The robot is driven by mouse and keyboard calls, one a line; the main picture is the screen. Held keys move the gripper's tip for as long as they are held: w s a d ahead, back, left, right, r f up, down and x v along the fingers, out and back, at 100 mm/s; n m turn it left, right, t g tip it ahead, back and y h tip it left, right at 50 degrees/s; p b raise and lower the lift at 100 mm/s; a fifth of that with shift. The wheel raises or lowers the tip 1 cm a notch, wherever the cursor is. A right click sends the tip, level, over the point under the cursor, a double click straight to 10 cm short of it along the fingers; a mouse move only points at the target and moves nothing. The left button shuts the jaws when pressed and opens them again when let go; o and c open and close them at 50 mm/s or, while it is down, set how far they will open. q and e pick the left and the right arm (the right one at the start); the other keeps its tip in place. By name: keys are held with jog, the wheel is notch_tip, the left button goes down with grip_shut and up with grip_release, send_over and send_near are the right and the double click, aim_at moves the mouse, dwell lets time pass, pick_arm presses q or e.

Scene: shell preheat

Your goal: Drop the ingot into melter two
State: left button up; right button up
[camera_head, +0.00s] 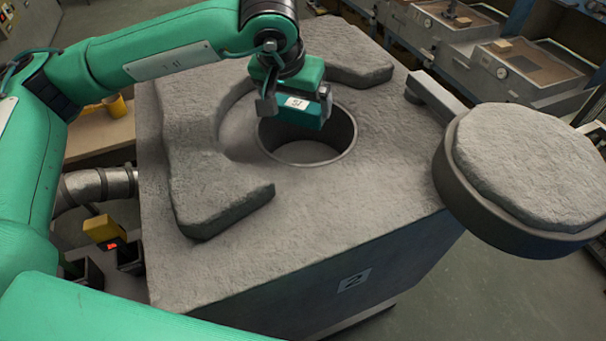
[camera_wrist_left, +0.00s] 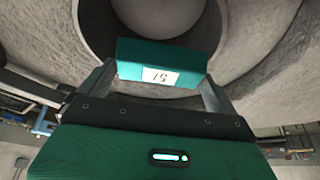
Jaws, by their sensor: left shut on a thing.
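Melter two (camera_head: 290,215) is a big rough grey block with a "2" label on its front. Its round dark-rimmed opening (camera_head: 312,152) is uncovered on top, with its round lid (camera_head: 525,150) swung aside to the right. My left gripper (camera_head: 296,105) is shut on the ingot (camera_head: 308,121), a teal block with a white number label, and holds it above the opening, towards its far side in the head view. In the left wrist view the ingot (camera_wrist_left: 190,58) sits between the two fingers, with the opening (camera_wrist_left: 160,14) behind it. My right gripper is not in view.
Raised rough slabs (camera_head: 205,165) stand left of and behind the opening. Yellow-handled equipment (camera_head: 103,228) stands beside the melter's left side. Benches with gauges and trays (camera_head: 500,60) are at the back right. Open floor shows at the front right.

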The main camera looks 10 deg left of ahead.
pick_arm(q)
notch_tip(320, 180, down, 2)
jog(key=shift+f, duration=0.1)
jog(key=shift+f+b, duration=0.3)
jog(key=shift+f, duration=0.05)
jog(key=o, duration=0.9)
jog(key=shift+s, duration=0.1)
jog(key=b+v, duration=0.4)
jog(key=v, duration=0.9)
jog(key=shift+r, duration=0.4)
jog(key=shift+s+a, duration=0.1)
jog(key=shift+s, duration=0.05)
